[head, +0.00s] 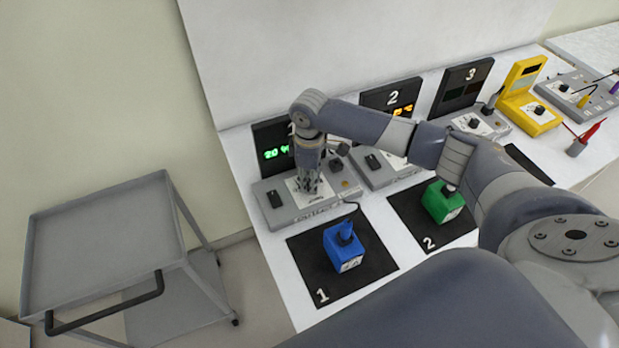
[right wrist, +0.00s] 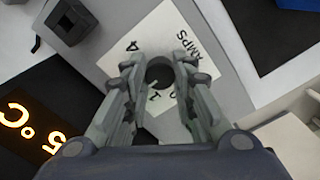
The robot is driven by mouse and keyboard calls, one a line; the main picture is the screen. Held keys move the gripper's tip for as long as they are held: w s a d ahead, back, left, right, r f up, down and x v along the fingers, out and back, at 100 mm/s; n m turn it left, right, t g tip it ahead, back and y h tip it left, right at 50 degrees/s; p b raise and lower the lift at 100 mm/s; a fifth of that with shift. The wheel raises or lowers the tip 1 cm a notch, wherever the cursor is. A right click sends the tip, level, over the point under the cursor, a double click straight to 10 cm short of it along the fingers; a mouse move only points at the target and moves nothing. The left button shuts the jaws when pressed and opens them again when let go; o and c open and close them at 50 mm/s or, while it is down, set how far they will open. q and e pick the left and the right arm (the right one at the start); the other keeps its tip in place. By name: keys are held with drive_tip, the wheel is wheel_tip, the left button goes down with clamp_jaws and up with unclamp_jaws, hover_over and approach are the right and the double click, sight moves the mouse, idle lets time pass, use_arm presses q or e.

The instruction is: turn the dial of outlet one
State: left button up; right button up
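Outlet one is a grey box (head: 318,213) with a green-lit display (head: 276,153) behind it and a white dial plate on top. My right gripper (head: 308,188) points down over this plate and hides the dial in the head view. In the right wrist view the round dark dial (right wrist: 160,73) sits between the fingertips of the right gripper (right wrist: 160,70). The fingers lie close against both sides of the dial. The white plate (right wrist: 152,25) with AMPS lettering shows around it. My left gripper is not in view.
A blue block (head: 344,248) stands on black mat 1 in front. A green block (head: 442,202) stands on mat 2. Outlet two's orange display (head: 392,97) is to the right; more units stand beyond. A grey cart (head: 105,235) is at left.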

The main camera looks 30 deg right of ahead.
drive_tip(key=shift+c, duration=0.5)
drive_tip(key=shift+r+m+p, duration=0.15)
drive_tip(key=shift+m+p, duration=0.15)
drive_tip(key=shift+p, duration=0.2)
drive_tip(key=m+p, duration=0.3)
drive_tip(key=p, duration=0.1)
drive_tip(key=shift+r, duration=0.15)
drive_tip(key=m+p, duration=0.2)
drive_tip(key=m, duration=0.1)
drive_tip(key=shift+p, duration=0.4)
use_arm(q)
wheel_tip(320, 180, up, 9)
drive_tip(key=p, duration=0.1)
use_arm(e)
drive_tip(key=shift+w+m, duration=0.15)
drive_tip(key=shift+m, duration=0.45)
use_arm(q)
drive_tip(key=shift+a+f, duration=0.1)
use_arm(e)
drive_tip(key=shift+f, duration=0.2)
drive_tip(key=o, duration=1.1)
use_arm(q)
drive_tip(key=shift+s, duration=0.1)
